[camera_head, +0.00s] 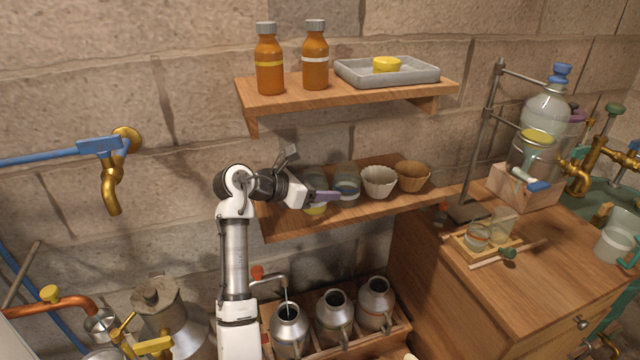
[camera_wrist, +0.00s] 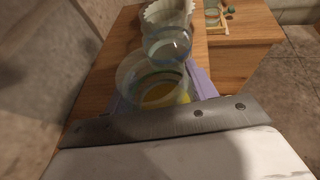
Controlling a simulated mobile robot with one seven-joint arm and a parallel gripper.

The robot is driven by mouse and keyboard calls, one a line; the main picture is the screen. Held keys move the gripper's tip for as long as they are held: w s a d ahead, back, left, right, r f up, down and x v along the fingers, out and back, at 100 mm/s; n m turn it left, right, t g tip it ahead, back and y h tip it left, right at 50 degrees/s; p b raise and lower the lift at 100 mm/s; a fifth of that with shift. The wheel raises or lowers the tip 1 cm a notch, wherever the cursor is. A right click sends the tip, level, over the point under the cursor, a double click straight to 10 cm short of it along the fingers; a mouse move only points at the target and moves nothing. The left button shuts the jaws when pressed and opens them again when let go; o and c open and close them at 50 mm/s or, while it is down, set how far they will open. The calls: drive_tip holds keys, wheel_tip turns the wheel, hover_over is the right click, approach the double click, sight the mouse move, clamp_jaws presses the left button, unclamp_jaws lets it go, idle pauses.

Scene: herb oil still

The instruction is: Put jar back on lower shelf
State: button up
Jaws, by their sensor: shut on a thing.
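A clear glass jar with a yellow layer (camera_head: 316,210) is at the left part of the lower shelf (camera_head: 290,224). My gripper (camera_head: 322,196) is shut on this jar, with a purple finger across its front in the head view. In the wrist view the jar (camera_wrist: 152,72) sits between the two purple fingers of my gripper (camera_wrist: 160,95), its round rim facing the camera. The jar looks upright, at or just above the shelf boards; I cannot tell whether its base touches.
A second glass jar (camera_head: 346,183), a white fluted cup (camera_head: 379,183) and a brown fluted cup (camera_head: 413,177) stand to the right on the lower shelf. The upper shelf (camera_head: 300,97) holds orange bottles and a grey tray (camera_head: 425,74). Metal cans (camera_head: 334,318) stand below.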

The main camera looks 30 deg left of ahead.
idle(0.3)
drive_tip(key=o, duration=1.2)
drive_tip(key=shift+f, duration=0.1)
drive_tip(key=b+v, duration=0.3)
drive_tip(key=v, duration=0.9)
drive_tip(key=shift+a, duration=0.1)
